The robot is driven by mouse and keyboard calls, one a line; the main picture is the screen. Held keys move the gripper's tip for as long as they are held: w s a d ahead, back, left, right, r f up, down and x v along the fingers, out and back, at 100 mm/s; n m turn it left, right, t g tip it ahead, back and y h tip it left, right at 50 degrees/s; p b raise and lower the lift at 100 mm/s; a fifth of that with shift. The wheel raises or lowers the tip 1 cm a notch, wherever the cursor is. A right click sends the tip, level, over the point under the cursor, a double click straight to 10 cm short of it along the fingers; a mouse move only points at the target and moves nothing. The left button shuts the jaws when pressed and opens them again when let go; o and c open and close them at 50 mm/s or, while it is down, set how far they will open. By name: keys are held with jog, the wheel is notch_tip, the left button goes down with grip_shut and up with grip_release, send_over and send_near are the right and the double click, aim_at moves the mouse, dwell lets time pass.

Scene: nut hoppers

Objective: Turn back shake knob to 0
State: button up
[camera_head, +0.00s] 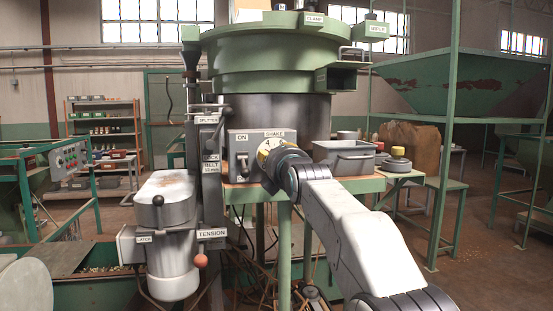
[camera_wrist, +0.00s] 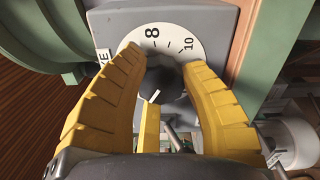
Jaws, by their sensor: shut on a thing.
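The grey control box (camera_head: 238,155) carries the labels ON and SHAKE. Its round shake dial (camera_head: 264,149) is partly hidden behind my gripper (camera_head: 275,155) in the head view. In the wrist view the white dial face (camera_wrist: 176,36) shows the numbers 8 and 10; its lower part is hidden. The dark shake knob (camera_wrist: 160,82) sits between the yellow fingers of my gripper (camera_wrist: 160,75), which are shut on its sides. A short white mark (camera_wrist: 154,96) shows on the knob. Which number it points to is hidden.
A grey metal bin (camera_head: 345,160) stands on the green bench just right of my gripper. The large green bowl (camera_head: 270,65) is above the box. The grey motor unit (camera_head: 167,205) with its latch and tension parts is to the left.

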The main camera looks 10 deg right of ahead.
jog(key=n, duration=0.6)
jog(key=shift+f, duration=0.1)
jog(key=n, duration=0.4)
jog(key=shift+w+f, duration=0.1)
jog(key=shift+f, duration=0.1)
jog(key=shift+f+n, duration=0.2)
jog(key=shift+n, duration=0.9)
jog(key=o, duration=1.2)
jog(key=shift+r, duration=0.2)
